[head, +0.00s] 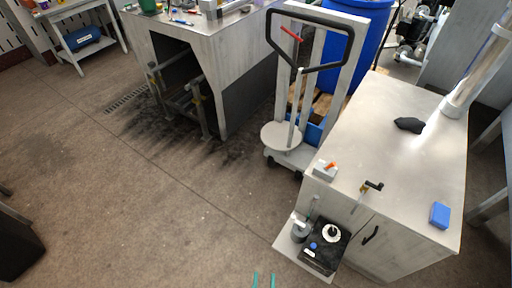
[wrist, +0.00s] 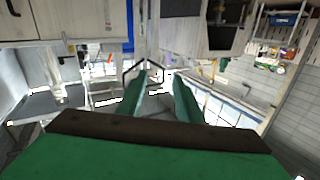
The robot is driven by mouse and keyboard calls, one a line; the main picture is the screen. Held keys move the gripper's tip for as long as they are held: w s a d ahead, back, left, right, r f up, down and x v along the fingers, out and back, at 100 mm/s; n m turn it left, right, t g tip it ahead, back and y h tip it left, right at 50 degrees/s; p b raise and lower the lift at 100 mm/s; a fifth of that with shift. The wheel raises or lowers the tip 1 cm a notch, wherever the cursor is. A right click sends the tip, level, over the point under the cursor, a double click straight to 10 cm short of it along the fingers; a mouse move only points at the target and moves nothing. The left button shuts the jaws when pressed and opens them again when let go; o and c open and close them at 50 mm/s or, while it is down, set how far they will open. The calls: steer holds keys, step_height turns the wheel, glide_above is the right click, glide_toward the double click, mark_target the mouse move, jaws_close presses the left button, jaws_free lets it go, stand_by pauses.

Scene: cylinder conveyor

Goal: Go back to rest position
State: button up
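My gripper (head: 264,279) shows at the bottom edge of the head view as two green fingertips, apart from each other, above bare floor. In the wrist view, my gripper (wrist: 160,88) shows two long green fingers with a clear gap between them and nothing held. The wrist picture looks across the room and appears upside down or strongly tilted. The rest of the arm is out of the head view.
A cabinet (head: 352,130) stands at right, with a blue box (head: 439,215) and black object (head: 409,125) on top. A low shelf with a black device (head: 325,252) juts out front. A pallet truck (head: 308,70) and workbench (head: 215,45) stand behind.

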steer(key=s+a+r+n+g+y, duration=0.1)
steer(key=s+a+r+n+g, duration=0.1)
steer(key=s+r, duration=0.6)
step_height(320, 180, up, 6)
steer(key=shift+a+f+g+y, duration=0.1)
steer(key=shift+a+g+y, duration=0.15)
steer(key=shift+g+y, duration=0.05)
